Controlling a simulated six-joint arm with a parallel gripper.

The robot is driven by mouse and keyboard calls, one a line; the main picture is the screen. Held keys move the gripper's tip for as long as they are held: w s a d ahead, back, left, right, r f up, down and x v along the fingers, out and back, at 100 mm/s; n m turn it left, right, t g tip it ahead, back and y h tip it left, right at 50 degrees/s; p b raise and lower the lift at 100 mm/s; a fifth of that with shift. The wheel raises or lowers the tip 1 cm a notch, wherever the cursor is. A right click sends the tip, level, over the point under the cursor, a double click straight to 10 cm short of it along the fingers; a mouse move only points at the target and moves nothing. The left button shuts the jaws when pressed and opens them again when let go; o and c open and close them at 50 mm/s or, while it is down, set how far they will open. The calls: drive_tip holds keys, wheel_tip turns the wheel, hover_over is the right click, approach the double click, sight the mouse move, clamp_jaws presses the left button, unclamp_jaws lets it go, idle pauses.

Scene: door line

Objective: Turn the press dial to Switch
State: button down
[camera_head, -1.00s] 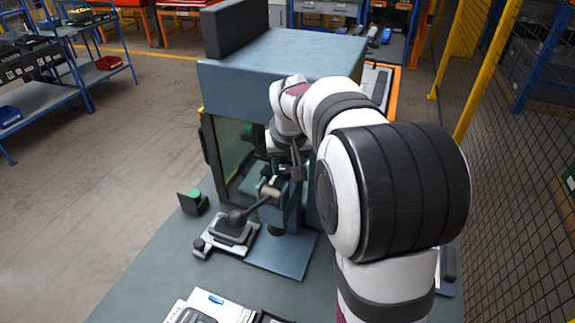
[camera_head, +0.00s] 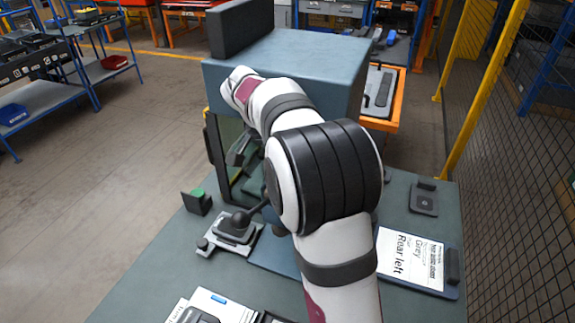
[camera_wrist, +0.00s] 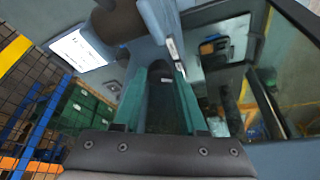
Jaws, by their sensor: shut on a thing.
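The press (camera_head: 300,60) is a blue-grey box with a glazed front opening, in the middle of the head view. My gripper (camera_head: 240,150) is at its front left, mostly behind my arm. In the wrist view, the two teal fingers of my gripper (camera_wrist: 160,105) close on a dark knob, which looks like the press dial (camera_wrist: 161,80). A small white label strip (camera_wrist: 172,48) is just beyond it. The dial is hidden in the head view, and I cannot read its position.
A lever on a grey base (camera_head: 235,230) and a green button box (camera_head: 197,201) stand in front of the press. A clipboard sheet reading "Rear left" (camera_head: 410,258) lies at right. Mesh fencing (camera_head: 510,160) bounds the right side.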

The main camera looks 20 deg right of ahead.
drive_tip(key=shift+w+f+m+g, duration=0.15)
drive_tip(key=shift+m+g, duration=0.55)
drive_tip(key=shift+m, duration=0.9)
drive_tip(key=shift+a+m, duration=0.1)
drive_tip(key=shift+m, duration=0.2)
drive_tip(key=shift+c, duration=2.3)
unclamp_jaws()
drive_tip(key=v, duration=1.6)
